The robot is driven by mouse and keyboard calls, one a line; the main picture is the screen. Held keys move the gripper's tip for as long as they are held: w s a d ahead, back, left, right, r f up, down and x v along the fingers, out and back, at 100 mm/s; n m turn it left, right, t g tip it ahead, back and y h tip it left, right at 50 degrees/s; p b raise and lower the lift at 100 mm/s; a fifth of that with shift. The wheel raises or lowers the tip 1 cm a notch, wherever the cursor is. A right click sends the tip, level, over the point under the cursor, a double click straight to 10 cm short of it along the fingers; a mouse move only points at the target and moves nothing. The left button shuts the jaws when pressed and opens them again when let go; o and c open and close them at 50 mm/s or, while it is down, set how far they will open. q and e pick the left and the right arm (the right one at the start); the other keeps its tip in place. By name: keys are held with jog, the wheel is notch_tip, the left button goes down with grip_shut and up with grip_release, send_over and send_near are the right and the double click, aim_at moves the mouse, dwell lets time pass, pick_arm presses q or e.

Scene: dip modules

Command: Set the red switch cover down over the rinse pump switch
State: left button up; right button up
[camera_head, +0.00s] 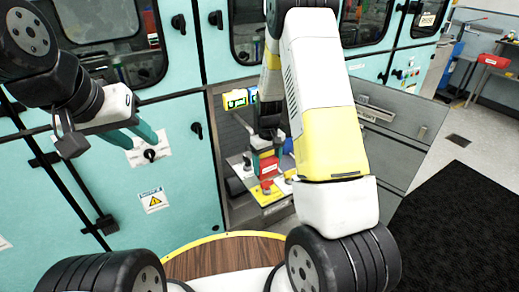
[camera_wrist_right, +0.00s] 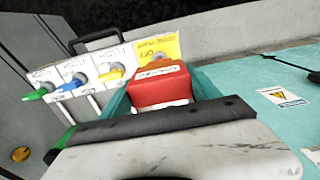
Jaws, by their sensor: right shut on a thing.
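The red switch cover (camera_wrist_right: 160,88) is between the two teal fingers of my right gripper (camera_wrist_right: 163,95) in the right wrist view. In the head view the red cover (camera_head: 267,166) shows below my right wrist, low over a panel inside the open bay. A yellow label plate (camera_wrist_right: 158,47) lies just beyond the cover, with a dark part at its middle. The labels are too small to read, so I cannot tell which switch is the rinse pump switch, nor whether the cover touches anything. My left gripper (camera_head: 138,136) is empty and open in front of the teal cabinet.
Green (camera_wrist_right: 37,94), blue (camera_wrist_right: 72,84) and yellow (camera_wrist_right: 111,75) knobs stand in a row on white plates beside the yellow plate. The teal cabinet (camera_head: 180,185) borders the bay on the left. An open grey door (camera_head: 390,135) stands on the right.

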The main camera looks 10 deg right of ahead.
aim_at(267, 181)
jog(key=shift+f, duration=4.4)
jog(key=shift+f, duration=0.4)
jog(key=o, duration=1.5)
jog(key=shift+r, duration=0.1)
